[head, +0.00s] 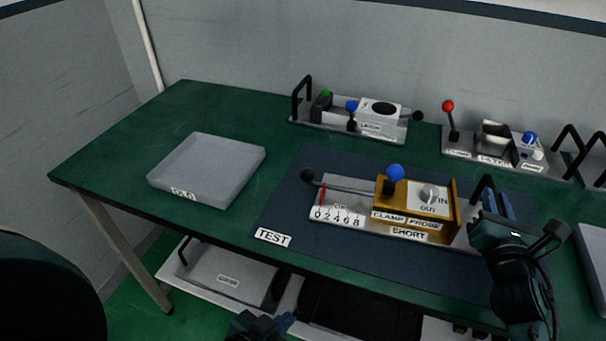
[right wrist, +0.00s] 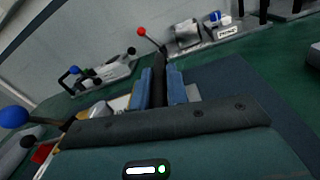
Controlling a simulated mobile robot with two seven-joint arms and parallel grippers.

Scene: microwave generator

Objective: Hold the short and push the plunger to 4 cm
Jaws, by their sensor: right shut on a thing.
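The short (head: 410,234) stands on the dark TEST mat (head: 290,215), with a gold block (head: 450,206), a blue CLAMP knob (head: 396,172) and a PROBE dial between IN and OUT. Its plunger (head: 308,175) has a black knob at the left end of a rod. A red pointer (head: 322,195) stands near the 0 end of the 0 to 8 cm scale (head: 336,217). My right gripper (head: 496,205) is shut on the short's black right handle (head: 478,188); the handle shows between its blue fingers (right wrist: 163,88). My left gripper (head: 285,322) is low at the table's front edge; its jaw opening is unclear.
Behind the mat stand a device with a green knob (head: 325,93) and one with a red-knobbed lever (head: 448,106). A shelf (head: 180,268) lies below. Table between pad and mat is clear.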

